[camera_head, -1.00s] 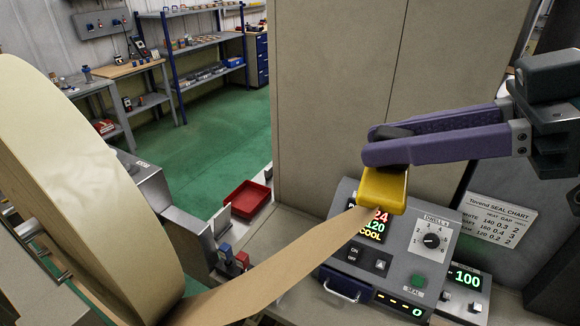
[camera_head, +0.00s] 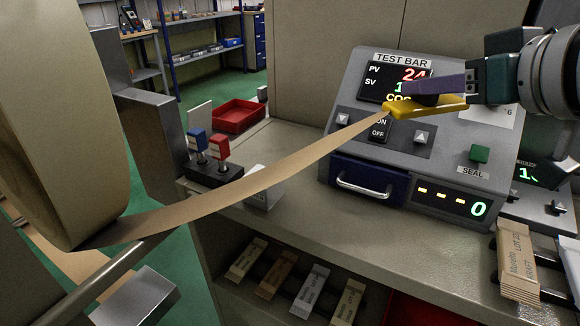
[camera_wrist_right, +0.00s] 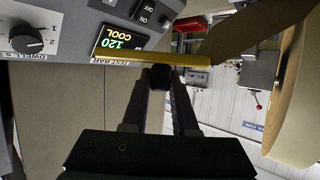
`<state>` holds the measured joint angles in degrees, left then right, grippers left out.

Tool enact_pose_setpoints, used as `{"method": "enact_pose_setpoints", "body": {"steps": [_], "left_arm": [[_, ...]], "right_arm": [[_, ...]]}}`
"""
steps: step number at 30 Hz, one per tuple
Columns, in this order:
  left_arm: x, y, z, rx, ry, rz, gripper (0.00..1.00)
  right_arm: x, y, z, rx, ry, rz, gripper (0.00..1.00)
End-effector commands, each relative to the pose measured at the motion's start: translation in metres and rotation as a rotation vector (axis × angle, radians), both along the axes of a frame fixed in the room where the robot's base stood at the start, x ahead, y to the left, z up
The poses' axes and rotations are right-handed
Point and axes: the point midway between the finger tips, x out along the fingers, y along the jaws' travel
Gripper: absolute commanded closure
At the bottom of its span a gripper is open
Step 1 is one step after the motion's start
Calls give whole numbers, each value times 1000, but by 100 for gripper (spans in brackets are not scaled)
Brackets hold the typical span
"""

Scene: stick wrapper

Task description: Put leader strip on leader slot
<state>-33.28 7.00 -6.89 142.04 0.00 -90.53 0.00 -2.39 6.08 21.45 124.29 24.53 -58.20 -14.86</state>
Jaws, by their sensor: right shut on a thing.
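The leader strip (camera_head: 260,182) is a long brown paper band running from the big roll at the left to a yellow end piece (camera_head: 425,108). My right gripper (camera_head: 428,98) is shut on this yellow end piece, in front of the test bar display. The strip hangs in a shallow curve above the bench. In the right wrist view the yellow piece (camera_wrist_right: 185,60) lies across my fingertips (camera_wrist_right: 162,76), with the brown strip (camera_wrist_right: 250,32) leading off to the right. I cannot pick out the leader slot for certain. My left gripper is not in view.
The grey test bar console (camera_head: 440,150) stands close behind my right gripper. Blue and red switches (camera_head: 208,150) and a red tray (camera_head: 238,115) are at the left. Labelled packets (camera_head: 300,285) lie on a lower shelf. The front bench top (camera_head: 420,240) is mostly clear.

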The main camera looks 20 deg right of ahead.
Motion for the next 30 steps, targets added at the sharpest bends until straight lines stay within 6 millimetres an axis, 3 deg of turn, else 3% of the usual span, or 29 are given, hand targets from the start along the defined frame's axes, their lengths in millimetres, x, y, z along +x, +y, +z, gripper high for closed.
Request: {"method": "enact_pose_setpoints", "body": {"steps": [1,8,21,30], "left_arm": [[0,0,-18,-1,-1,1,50],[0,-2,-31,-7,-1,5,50],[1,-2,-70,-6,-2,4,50],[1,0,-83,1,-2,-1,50]], "right_arm": [[2,-2,-16,1,-3,-17,100],[4,-7,-37,2,3,-51,100],[3,-7,-159,1,5,-50,100],[3,-7,-192,0,3,-50,100]]}}
